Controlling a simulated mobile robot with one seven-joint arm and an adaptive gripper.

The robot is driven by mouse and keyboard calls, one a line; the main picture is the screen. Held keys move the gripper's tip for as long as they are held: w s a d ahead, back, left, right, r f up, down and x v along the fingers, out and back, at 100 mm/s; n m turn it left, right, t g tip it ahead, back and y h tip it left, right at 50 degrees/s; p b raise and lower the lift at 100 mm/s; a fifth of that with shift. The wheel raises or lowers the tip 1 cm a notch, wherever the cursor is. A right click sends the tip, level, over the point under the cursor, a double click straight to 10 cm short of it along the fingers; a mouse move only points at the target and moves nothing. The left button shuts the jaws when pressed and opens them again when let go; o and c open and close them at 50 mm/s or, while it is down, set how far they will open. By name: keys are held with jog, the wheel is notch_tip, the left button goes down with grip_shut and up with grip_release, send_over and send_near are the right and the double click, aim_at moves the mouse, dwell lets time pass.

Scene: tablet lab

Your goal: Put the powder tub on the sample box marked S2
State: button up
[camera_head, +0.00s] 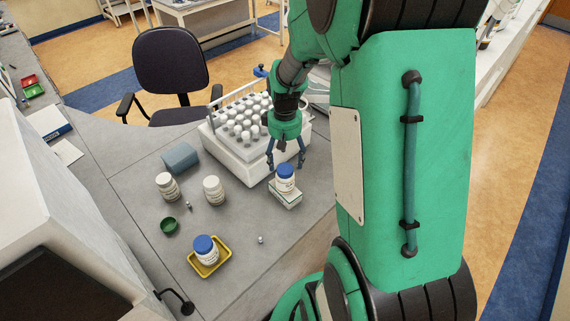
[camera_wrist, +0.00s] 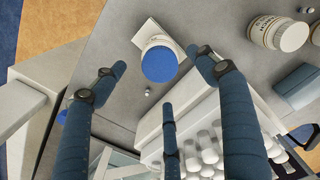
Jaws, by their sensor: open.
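A white tub with a blue lid (camera_head: 285,171) stands upright on a small white box (camera_head: 287,200) near the table's front right edge. In the wrist view its blue lid (camera_wrist: 161,64) hides most of its body, and part of the white box (camera_wrist: 148,32) shows behind it. The box's marking is too small to read. My gripper (camera_head: 286,163) is open and empty, just above and behind this tub. In the wrist view its spread fingers (camera_wrist: 160,76) stand around the lid without visible contact. Another blue-lidded tub (camera_head: 205,246) sits in a yellow tray (camera_head: 222,264).
A white rack of several capped vials (camera_head: 245,158) stands close behind my gripper. Two white jars (camera_head: 167,186) (camera_head: 214,190), a blue-grey block (camera_head: 180,157) and a green cup (camera_head: 169,225) are left of it. The grey tabletop between tray and box is mostly clear.

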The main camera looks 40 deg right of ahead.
jog(key=shift+r, duration=0.3)
dwell(0.5)
jog(key=shift+a+r, duration=0.15)
jog(key=shift+r, duration=0.05)
jog(key=s+a+r+n+t, duration=0.1)
jog(key=s+a+r+t, duration=0.15)
jog(key=a+r, duration=1.35)
jog(key=s+a+r+t, duration=0.3)
jog(key=s+a+r, duration=0.4)
jog(key=s+a, duration=0.3)
jog(key=shift+a+r+n, duration=0.35)
jog(key=shift+a+n, duration=0.05)
jog(key=shift+a, duration=0.45)
jog(key=shift+s+f, duration=0.1)
jog(key=shift+f, duration=0.05)
